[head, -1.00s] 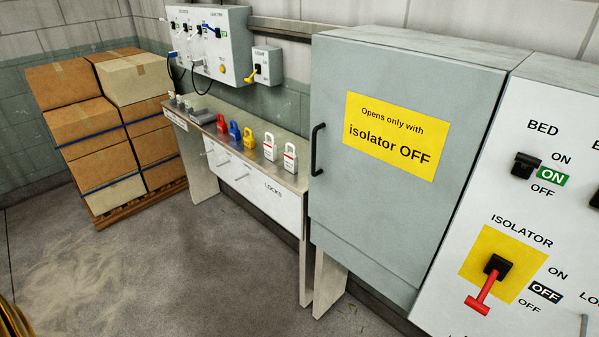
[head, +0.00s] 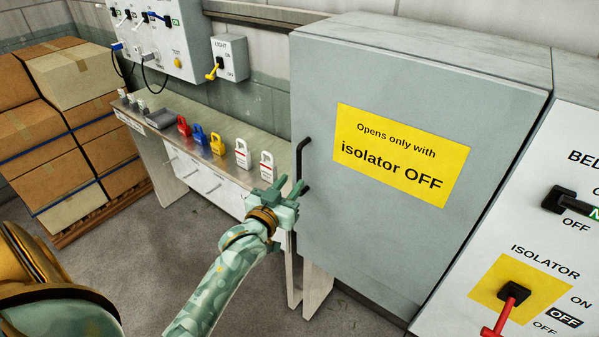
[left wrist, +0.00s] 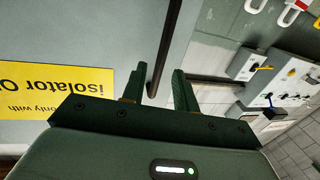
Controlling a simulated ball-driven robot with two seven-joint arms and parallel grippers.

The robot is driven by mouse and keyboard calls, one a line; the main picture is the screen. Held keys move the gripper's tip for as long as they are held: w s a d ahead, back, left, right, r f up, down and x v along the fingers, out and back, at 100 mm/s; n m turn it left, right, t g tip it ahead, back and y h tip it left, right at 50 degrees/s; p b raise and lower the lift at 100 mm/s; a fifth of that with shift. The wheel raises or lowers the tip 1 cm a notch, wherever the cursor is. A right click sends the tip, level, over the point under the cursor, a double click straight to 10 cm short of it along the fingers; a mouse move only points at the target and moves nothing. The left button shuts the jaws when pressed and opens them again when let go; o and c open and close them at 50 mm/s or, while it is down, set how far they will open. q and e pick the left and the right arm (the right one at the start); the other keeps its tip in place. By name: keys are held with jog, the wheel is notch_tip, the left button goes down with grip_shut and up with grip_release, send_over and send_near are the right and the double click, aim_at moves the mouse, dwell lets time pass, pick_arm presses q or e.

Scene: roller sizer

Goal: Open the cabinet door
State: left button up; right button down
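The grey cabinet door (head: 390,230) is shut and carries a yellow sign (head: 400,155) reading "Opens only with isolator OFF". Its black bar handle (head: 302,165) stands upright on the door's left edge. My left gripper (head: 291,186) is open at the handle's lower end. In the left wrist view, the handle (left wrist: 171,40) runs into the gap between the open fingers (left wrist: 162,75); I cannot tell whether either finger touches it. The red isolator lever (head: 498,325) is partly cut off by the frame; the OFF label is lit dark. My right gripper is out of view.
A steel lock bench (head: 215,140) with several coloured padlocks stands left of the cabinet. The white control panel (head: 480,220) adjoins it on the right. Stacked boxes (head: 70,130) stand far left. The floor (head: 160,250) before the bench is clear.

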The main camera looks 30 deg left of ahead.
aim_at(298, 173)
pick_arm(q)
jog(key=w, duration=0.6)
jog(key=shift+a, duration=0.4)
jog(key=shift+s, duration=0.1)
grip_shut()
